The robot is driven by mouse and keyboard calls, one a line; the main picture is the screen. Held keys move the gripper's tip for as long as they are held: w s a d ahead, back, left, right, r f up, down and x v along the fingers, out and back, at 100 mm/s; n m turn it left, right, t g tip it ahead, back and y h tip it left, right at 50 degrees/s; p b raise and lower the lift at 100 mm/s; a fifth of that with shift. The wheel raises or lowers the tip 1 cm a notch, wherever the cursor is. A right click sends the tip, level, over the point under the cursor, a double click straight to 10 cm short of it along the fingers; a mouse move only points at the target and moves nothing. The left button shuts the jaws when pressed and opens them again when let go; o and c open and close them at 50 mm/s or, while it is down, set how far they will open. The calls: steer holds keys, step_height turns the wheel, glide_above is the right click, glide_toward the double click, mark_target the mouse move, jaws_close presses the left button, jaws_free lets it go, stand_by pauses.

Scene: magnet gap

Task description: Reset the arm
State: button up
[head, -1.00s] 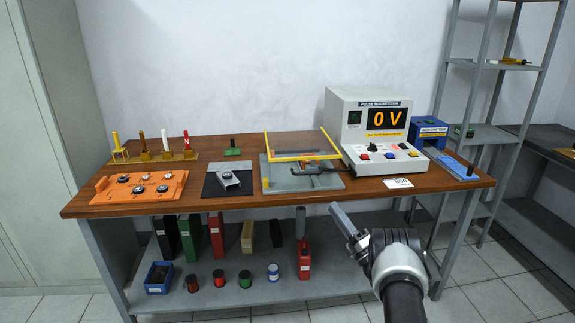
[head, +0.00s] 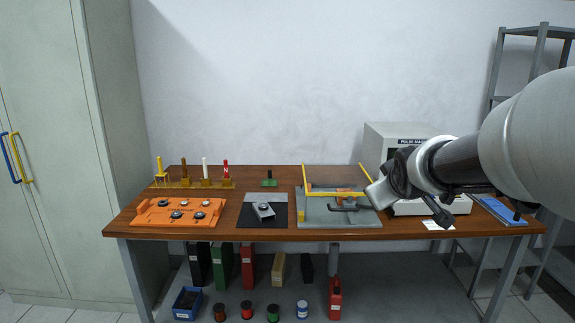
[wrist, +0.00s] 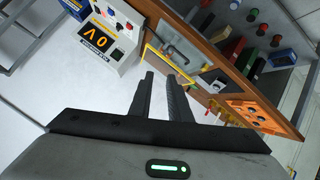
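My arm reaches in from the right in the head view, with my gripper (head: 376,196) in front of the right side of the bench. In the wrist view my gripper (wrist: 161,88) shows two dark fingers with a narrow gap between them and nothing held. The fingers appear apart from the bench and its contents. The arm hides most of the pulse magnetizer (head: 392,130); its front with the orange "0 V" display shows in the wrist view (wrist: 99,38).
The wooden bench (head: 270,234) carries an orange tray (head: 180,221), a dark mat with a grey block (head: 263,210), a grey fixture with yellow bars (head: 340,218) and a row of coloured posts (head: 205,184). Bins and spools fill the lower shelf. A cabinet (head: 70,150) stands left.

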steer(key=s+a+f+m+g+y, duration=0.1)
steer(key=s+a+f+m+g, duration=0.15)
steer(key=s, duration=0.75)
steer(key=s+a+f+m+g, duration=0.1)
steer(key=s+a+f+g, duration=0.15)
steer(key=s, duration=0.75)
steer(key=s+a+f+m+g+y, duration=0.1)
steer(key=s+a+f+m, duration=0.15)
steer(key=s, duration=0.75)
step_height(320, 180, up, 22)
steer(key=n+p, duration=0.1)
steer(key=p, duration=2.1)
steer(key=shift+w+a+r, duration=0.25)
steer(key=shift+w+a, duration=0.05)
steer(key=shift+w, duration=0.05)
